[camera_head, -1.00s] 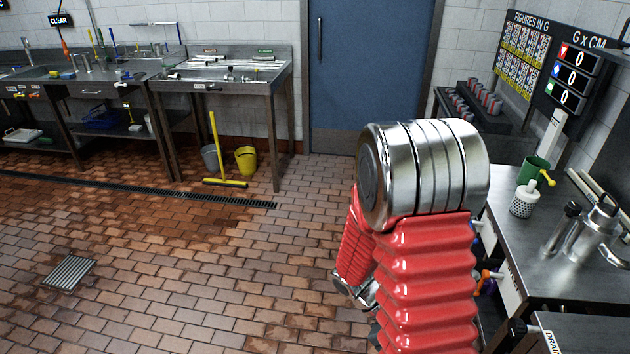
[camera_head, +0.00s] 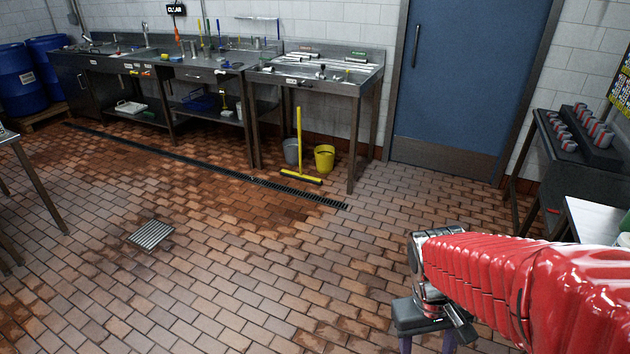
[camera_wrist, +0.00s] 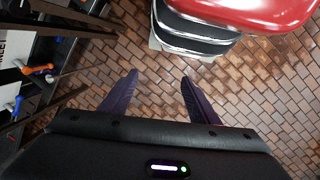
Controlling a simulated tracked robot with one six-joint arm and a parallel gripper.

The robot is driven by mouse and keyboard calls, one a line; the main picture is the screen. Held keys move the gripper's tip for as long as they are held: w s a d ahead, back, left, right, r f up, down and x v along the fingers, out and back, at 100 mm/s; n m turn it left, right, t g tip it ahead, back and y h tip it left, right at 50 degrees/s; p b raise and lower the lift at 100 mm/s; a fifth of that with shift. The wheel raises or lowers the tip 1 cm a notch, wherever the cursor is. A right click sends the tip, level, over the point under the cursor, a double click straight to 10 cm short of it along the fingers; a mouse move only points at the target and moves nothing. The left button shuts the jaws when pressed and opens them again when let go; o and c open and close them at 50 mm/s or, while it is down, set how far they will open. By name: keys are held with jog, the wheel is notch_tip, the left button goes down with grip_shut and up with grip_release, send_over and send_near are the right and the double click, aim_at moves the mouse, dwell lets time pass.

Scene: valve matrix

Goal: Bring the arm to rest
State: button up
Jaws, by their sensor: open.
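My arm reaches in from the right edge of the head view, its red ribbed sleeve running toward the middle. My gripper (camera_head: 427,343) hangs at its end and points down over the tiled floor, cut off by the bottom edge. In the wrist view, the two dark purple fingers of my gripper (camera_wrist: 159,88) stand well apart with only brick floor between them. The gripper is open and empty. A red and black piece of my own body fills the top right of the wrist view.
A dark rack (camera_head: 575,165) stands at the right. In the wrist view, a unit with coloured handles (camera_wrist: 38,69) is at the left.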

jog(key=a+r+t, duration=0.3)
jog(key=r, duration=0.4)
jog(key=a+r+t+y, duration=0.1)
jog(key=a+r+t, duration=0.2)
jog(key=r, duration=0.4)
jog(key=shift+a+r+m+t+y, duration=0.25)
jog(key=shift+m+t+y, duration=0.05)
jog(key=shift+t, duration=0.1)
